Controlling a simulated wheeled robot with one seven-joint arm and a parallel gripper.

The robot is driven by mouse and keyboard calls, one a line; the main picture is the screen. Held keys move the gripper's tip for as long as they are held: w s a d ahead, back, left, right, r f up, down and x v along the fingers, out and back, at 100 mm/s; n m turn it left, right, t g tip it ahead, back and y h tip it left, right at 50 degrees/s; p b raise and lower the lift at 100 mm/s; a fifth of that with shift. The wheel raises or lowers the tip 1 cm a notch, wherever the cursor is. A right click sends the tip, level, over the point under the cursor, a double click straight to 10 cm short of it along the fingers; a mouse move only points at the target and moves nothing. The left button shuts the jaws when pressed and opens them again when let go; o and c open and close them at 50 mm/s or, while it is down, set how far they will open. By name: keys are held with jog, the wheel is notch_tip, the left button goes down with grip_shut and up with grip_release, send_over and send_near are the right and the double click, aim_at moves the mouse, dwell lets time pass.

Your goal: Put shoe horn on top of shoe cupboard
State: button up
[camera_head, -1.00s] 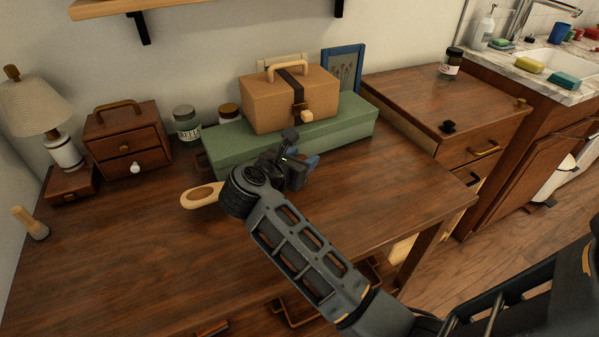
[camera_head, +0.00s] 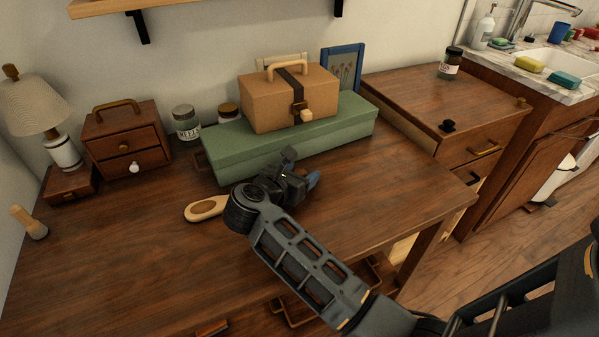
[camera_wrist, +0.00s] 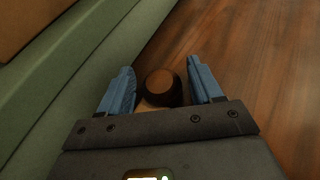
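The shoe horn (camera_head: 205,208) is a light wooden piece with a darker oval inset. In the head view its broad end sticks out left of my wrist, over the dark wooden top (camera_head: 130,265). My gripper (camera_head: 302,168) is just in front of the green box. In the wrist view its blue fingers (camera_wrist: 160,88) flank a dark round knob with a brown face (camera_wrist: 160,84), which looks like the shoe horn's other end. The middle is hidden under my wrist. A low wooden drawer cabinet (camera_head: 425,90) stands at right; I cannot tell which furniture is the shoe cupboard.
A long green box (camera_head: 325,130) carries a tan case (camera_head: 265,103) behind my gripper. Jars, a small drawer chest (camera_head: 125,140) and a lamp (camera_head: 35,108) stand at the back left. The front left of the wooden top is mostly clear.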

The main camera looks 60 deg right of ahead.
jog(key=shift+o, duration=0.5)
jog(key=shift+r, duration=0.1)
jog(key=shift+a+r, duration=0.1)
jog(key=shift+a, duration=0.05)
jog(key=v, duration=1.1)
jog(key=shift+a+r, duration=0.15)
jog(key=shift+a, duration=0.15)
